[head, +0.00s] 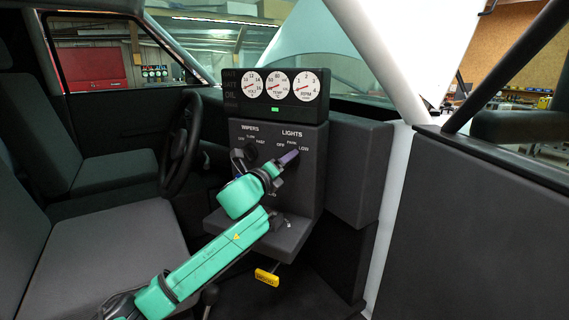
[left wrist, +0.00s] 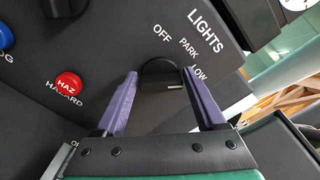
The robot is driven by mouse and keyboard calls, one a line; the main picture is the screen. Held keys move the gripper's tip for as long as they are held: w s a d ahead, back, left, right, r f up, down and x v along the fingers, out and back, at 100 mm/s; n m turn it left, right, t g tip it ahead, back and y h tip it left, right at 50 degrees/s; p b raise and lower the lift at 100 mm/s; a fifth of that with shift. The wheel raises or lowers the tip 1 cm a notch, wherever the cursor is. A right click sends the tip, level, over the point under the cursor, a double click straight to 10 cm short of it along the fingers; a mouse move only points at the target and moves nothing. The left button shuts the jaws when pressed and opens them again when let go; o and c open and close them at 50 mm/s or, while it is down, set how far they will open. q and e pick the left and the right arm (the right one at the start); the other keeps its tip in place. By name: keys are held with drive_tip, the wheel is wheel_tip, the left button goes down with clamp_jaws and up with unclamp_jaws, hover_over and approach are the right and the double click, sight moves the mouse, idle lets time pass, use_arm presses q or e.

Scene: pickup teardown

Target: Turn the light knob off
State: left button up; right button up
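The black light knob (left wrist: 160,76) sits on the dark panel under the LIGHTS label, beside OFF, PARK and LOW. My left gripper (left wrist: 159,73) is open, with its purple fingers on either side of the knob. Small gaps seem to show beside the knob; I cannot tell whether either finger touches it. A small pale mark shows on the knob's lower right, but its setting is not clear. In the head view my left gripper (head: 288,158) is at the LIGHTS label and hides the knob. My right gripper is not in view.
The wipers knob (head: 250,148) is left of the gripper on the same panel. A red hazard button (left wrist: 68,84) and a blue button (left wrist: 4,36) are nearby. Gauges (head: 278,86) stand above, a steering wheel (head: 184,142) at left, and a yellow hood handle (head: 267,277) below.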

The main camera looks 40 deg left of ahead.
use_arm(q)
drive_tip(key=c, duration=0.8)
drive_tip(key=shift+c, duration=0.2)
drive_tip(key=shift+n, duration=0.5)
drive_tip(key=shift+f+n+p, duration=0.15)
drive_tip(key=shift+n+p, duration=0.75)
drive_tip(key=shift+n, duration=1.6)
drive_tip(key=shift+f+n+p, duration=0.15)
drive_tip(key=shift+n+p, duration=0.8)
drive_tip(key=shift+n, duration=1.55)
drive_tip(key=shift+f+n+p, duration=0.15)
drive_tip(key=shift+n+p, duration=0.75)
drive_tip(key=shift+n, duration=1.6)
drive_tip(key=o, duration=1.4)
